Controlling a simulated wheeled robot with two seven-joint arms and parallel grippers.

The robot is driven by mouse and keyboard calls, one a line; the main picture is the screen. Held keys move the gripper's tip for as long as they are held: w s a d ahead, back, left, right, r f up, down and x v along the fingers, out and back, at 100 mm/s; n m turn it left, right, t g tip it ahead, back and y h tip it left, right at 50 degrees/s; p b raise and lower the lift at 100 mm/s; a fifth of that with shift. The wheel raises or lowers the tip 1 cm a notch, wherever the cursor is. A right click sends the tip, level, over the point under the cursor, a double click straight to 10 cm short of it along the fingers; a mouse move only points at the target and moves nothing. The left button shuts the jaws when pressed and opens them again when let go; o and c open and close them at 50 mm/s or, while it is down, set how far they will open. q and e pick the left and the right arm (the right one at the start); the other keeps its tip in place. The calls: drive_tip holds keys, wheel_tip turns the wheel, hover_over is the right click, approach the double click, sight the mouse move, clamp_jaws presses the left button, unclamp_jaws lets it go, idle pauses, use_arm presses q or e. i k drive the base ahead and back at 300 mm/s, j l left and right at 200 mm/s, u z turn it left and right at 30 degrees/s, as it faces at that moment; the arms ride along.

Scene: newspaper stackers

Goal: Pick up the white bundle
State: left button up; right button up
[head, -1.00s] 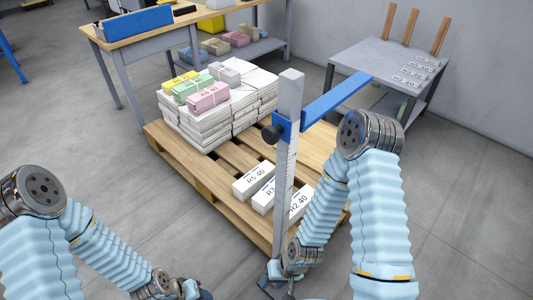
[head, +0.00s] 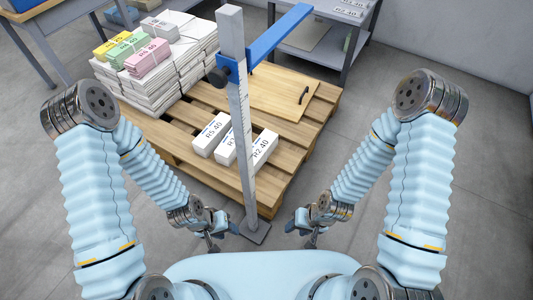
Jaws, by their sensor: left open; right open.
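A pale grey-white bundle (head: 159,27) lies on top of the white paper stack at the back left of the pallet. A yellow bundle (head: 112,46), a green bundle (head: 130,50) and a pink bundle (head: 148,57) lie beside it on the stack. Three white labelled blocks lie in a row on the pallet slats: R5.40 (head: 211,135), a middle one (head: 227,149) partly behind the post, and R2.40 (head: 262,147). My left gripper (head: 223,238) and my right gripper (head: 299,236) are open and empty, low in front of the pallet, away from all bundles.
A grey upright post (head: 240,130) with a blue arm (head: 280,36) stands before the pallet (head: 185,128). A board with a black handle (head: 303,95) lies on the pallet's right. A grey table (head: 327,42) stands behind, a wooden-topped bench (head: 25,12) at far left.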

sight(265, 144)
drive_tip(key=j+z, duration=0.35)
drive_tip(key=i+j+z, duration=0.1)
drive_tip(key=j+z, duration=0.6)
drive_tip(key=j, duration=0.15)
drive_tip(key=i+j+z, duration=0.1)
drive_tip(key=j+z, duration=0.35)
drive_tip(key=i+j+z, duration=0.1)
drive_tip(key=j+z, duration=0.15)
drive_tip(key=z, duration=0.2)
